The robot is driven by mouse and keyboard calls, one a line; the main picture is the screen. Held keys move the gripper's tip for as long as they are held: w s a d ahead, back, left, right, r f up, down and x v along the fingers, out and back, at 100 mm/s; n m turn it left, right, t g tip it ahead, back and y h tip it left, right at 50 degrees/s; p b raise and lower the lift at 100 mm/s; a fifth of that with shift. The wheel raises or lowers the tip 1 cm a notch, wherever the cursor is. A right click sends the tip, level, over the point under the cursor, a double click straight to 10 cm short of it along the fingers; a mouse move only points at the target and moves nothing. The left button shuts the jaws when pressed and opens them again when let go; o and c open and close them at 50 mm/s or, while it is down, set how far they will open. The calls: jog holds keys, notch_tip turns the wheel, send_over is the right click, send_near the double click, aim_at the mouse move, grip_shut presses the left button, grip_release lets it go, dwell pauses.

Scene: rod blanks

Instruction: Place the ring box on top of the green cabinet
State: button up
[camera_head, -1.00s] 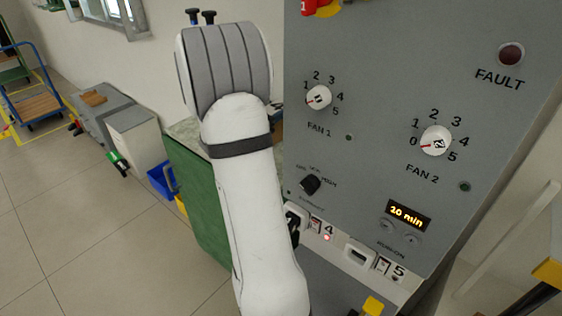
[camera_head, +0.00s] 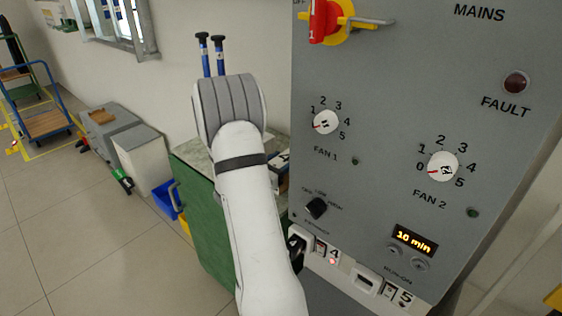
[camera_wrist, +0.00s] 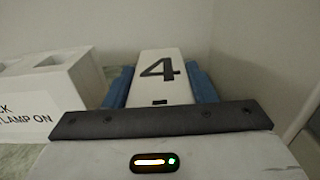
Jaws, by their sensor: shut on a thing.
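In the wrist view my gripper (camera_wrist: 160,90) has blue fingers shut on both sides of a white box marked 4 (camera_wrist: 160,68). I take this as the ring box, though no such name is readable on it. Whether its underside touches anything is hidden. The green cabinet (camera_head: 202,225) stands left of the grey panel in the head view, with a pale speckled top. A greenish surface at the lower left of the wrist view looks like the cabinet top.
A white block (camera_wrist: 45,95) with lettering ending in "LAMP ON" sits left of the held box. The grey control panel (camera_head: 385,80) rises close to the right of my arm. Two blue, black-topped items (camera_head: 212,55) show behind the arm. A blue bin (camera_head: 165,197) is left of the cabinet.

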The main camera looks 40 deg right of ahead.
jog(key=shift+f, duration=0.2)
jog(key=o, duration=1.1)
jog(key=shift+r, duration=0.2)
jog(key=s+a+b, duration=0.1)
jog(key=a+b, duration=0.1)
jog(key=a, duration=1)
jog(key=s+a+r+m+g+y, duration=0.3)
jog(key=s+a+m+g+y, duration=0.2)
jog(key=s+a+m+y, duration=0.45)
jog(key=s+a+r+m+t+y, duration=0.1)
jog(key=s+a+m+t+y, duration=0.2)
jog(key=a, duration=0.6)
jog(key=s+a+m+t+y, duration=0.2)
jog(key=a+m+y, duration=0.3)
jog(key=a, duration=0.4)
jog(key=shift+s+r+m+t, duration=0.4)
jog(key=shift+s+m, duration=0.2)
jog(key=shift+m, duration=0.15)
jog(key=shift+y, duration=0.25)
